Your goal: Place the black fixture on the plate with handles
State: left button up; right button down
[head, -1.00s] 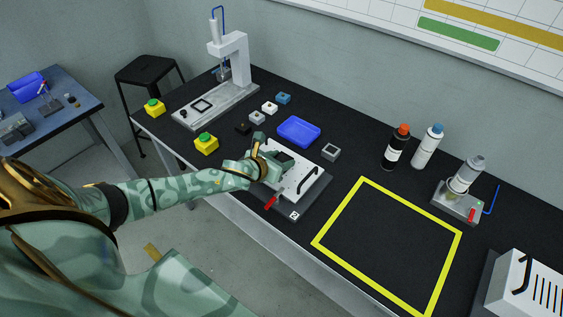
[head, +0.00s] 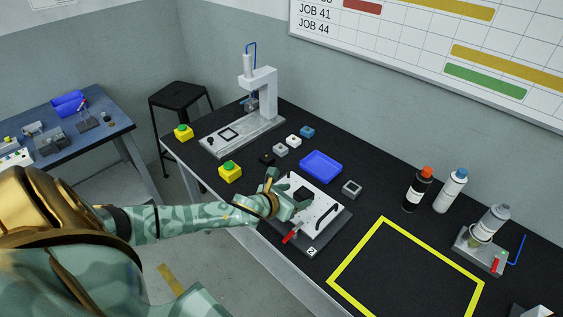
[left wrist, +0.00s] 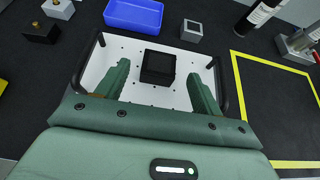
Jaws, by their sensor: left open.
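The black fixture (head: 303,193) is a small dark square block with a recessed top. It rests on the white perforated plate (head: 321,208), which has a black handle at each side. In the left wrist view, the fixture (left wrist: 158,68) sits near the middle of the plate (left wrist: 117,56), apart from both handles. My left gripper (left wrist: 160,82) is open and empty. Its green fingers are spread wide over the plate, on the near side of the fixture, with no visible contact. It also shows in the head view (head: 287,192). My right gripper is not in view.
A blue tray (head: 321,166) and a grey square part (head: 352,188) lie behind the plate. A red lever (head: 291,236) is at its front. Small blocks and a yellow button box (head: 230,172) stand left. A yellow-taped area (head: 352,254) lies clear on the right.

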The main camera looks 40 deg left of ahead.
pick_arm(q)
jog(key=p+v, duration=0.1)
jog(key=v, duration=0.7)
jog(key=shift+p, duration=0.4)
